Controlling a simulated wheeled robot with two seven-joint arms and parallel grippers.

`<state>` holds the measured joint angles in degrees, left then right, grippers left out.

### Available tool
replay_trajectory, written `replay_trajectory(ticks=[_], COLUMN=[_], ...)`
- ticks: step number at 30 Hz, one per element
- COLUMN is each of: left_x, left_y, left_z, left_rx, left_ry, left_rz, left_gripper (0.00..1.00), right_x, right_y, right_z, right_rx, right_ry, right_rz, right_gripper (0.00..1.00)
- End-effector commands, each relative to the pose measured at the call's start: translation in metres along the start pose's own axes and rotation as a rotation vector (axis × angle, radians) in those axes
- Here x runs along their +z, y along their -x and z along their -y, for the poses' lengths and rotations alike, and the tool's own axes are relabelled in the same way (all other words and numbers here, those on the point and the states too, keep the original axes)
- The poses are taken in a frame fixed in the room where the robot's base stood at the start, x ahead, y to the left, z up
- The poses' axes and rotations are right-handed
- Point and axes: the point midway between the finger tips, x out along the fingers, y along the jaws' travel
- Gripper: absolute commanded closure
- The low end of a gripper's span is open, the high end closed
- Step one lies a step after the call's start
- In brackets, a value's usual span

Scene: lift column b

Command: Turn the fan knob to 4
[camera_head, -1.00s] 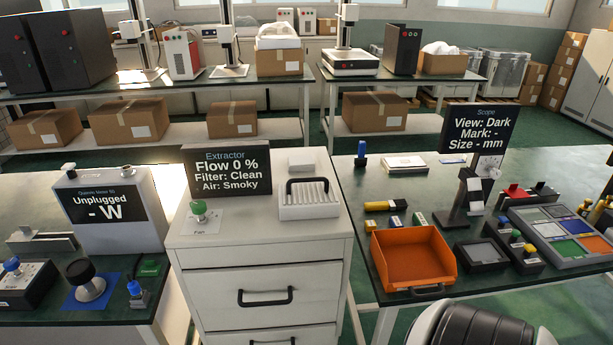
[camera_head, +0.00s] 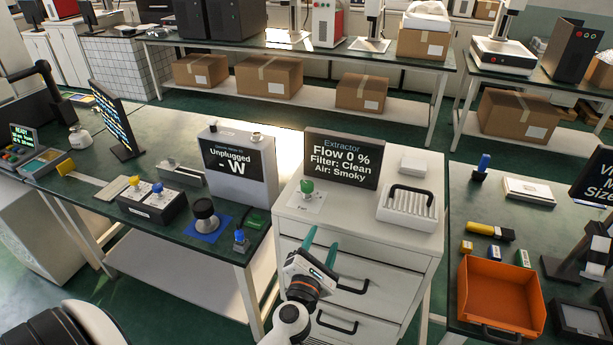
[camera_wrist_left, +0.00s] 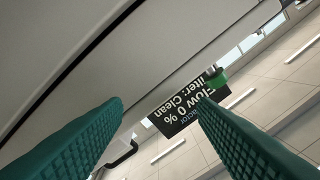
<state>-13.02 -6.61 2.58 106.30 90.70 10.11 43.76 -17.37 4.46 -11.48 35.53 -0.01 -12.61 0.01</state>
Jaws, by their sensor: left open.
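The fan knob (camera_head: 307,186) is a green knob on a small white plate on top of the white drawer cabinet. The extractor display (camera_head: 342,158) behind it reads Flow 0 %, Filter: Clean, Air: Smoky. My left gripper (camera_head: 322,245) is open and empty in front of the cabinet, below the top edge and a little to the right of the knob. In the left wrist view its two green fingers (camera_wrist_left: 155,125) are spread apart. That view also shows the green knob (camera_wrist_left: 215,78) beyond the fingers and the display (camera_wrist_left: 188,108) upside down. My right gripper is not in view.
The white cabinet (camera_head: 392,245) has drawers with dark handles near my gripper. A white rack with a black handle (camera_head: 407,205) stands right of the display. The unplugged meter (camera_head: 262,180) stands to the left. An orange tray (camera_head: 490,305) lies on the right table.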

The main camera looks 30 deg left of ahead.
Motion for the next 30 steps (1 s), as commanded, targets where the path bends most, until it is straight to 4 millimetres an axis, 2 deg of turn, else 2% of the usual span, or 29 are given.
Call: replay_trajectory(ticks=[1, 3, 6, 9, 14, 24, 30], left_x=[-0.009, -0.012, -0.013, -0.013, -0.012, -0.001, 0.006], left_y=[-0.004, -0.006, -0.006, -0.007, -0.018, -0.082, -0.111], left_z=[0.026, 0.049, 0.070, 0.079, 0.084, 0.095, 0.099], left_rx=[-0.067, -0.134, -0.193, -0.221, -0.230, -0.229, -0.227], left_ry=[0.158, 0.348, 0.541, 0.648, 0.685, 0.680, 0.678], left_rz=[0.027, 0.060, 0.091, 0.108, 0.113, 0.112, 0.112], left_gripper=[0.47, 0.47, 0.47, 0.47, 0.47, 0.47, 0.47], right_x=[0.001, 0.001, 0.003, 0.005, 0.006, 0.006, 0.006], right_y=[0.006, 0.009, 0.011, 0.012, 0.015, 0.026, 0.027], right_z=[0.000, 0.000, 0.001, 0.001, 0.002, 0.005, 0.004], right_rx=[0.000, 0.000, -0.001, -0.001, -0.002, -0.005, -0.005], right_ry=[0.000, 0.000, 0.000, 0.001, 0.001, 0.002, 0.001], right_rz=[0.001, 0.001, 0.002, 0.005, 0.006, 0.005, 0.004], right_gripper=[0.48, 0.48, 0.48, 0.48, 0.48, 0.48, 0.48])
